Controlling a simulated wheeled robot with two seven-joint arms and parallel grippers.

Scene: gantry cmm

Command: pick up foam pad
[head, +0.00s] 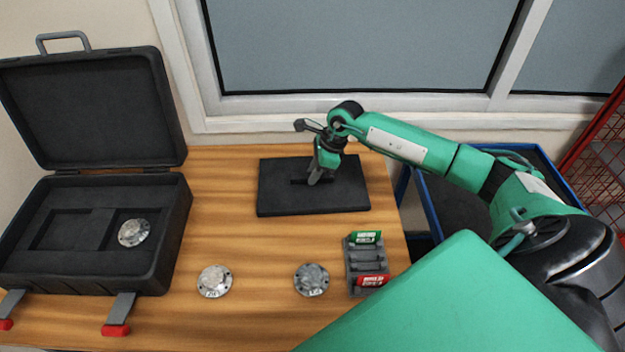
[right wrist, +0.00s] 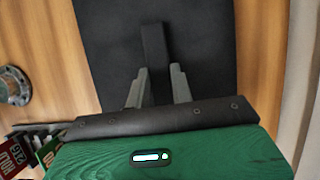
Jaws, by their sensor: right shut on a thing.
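The foam pad (head: 275,190) is a black rectangular slab lying at the back right of the wooden table. It has a narrow raised black strip on top. My right gripper (head: 314,181) points down over the middle of the pad, its fingers shut on the strip. In the right wrist view the pad (right wrist: 205,45) fills the middle, and the fingers of the right gripper (right wrist: 157,85) stand on both sides of the strip's near end. The pad looks flat on the table; any small gap beneath cannot be told. My left gripper is not in view.
An open black case (head: 165,250) with a metal flange (head: 134,233) inside stands at the left. Two more flanges (head: 214,281) (head: 311,280) and a grey rack (head: 363,262) with green and red boxes stand in front. A window sill lies behind; a blue-edged cart (head: 425,200) is right.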

